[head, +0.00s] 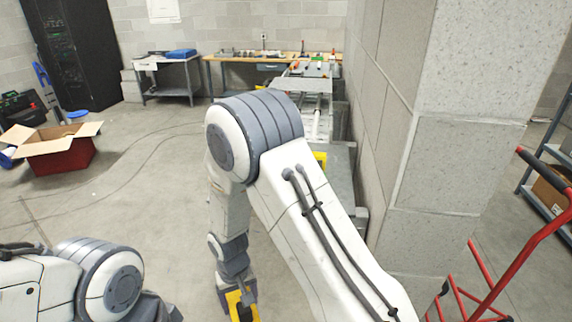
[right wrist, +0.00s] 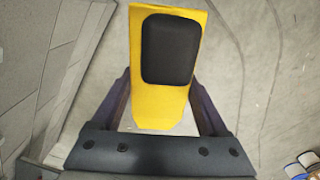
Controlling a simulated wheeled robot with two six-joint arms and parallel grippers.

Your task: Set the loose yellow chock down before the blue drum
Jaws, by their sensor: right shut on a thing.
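The yellow chock (right wrist: 161,103), with a black pad on its face, is between the two dark fingers of my right gripper (right wrist: 163,88) in the right wrist view. The gripper is shut on it. In the head view my right gripper (head: 238,290) hangs low at the bottom edge, with a little of the yellow chock (head: 236,305) showing; the rest is cut off or hidden. The chock appears held above the concrete floor. My left arm shows at lower left, but its gripper is outside the picture. I cannot make out the blue drum in either view.
A concrete pillar (head: 455,165) and a red hand truck (head: 500,265) stand at right. A roller conveyor (head: 318,118) runs along the wall, with a yellow part (head: 320,160) half hidden by my arm. An open red box (head: 55,155) is at left. Floor between is mostly clear.

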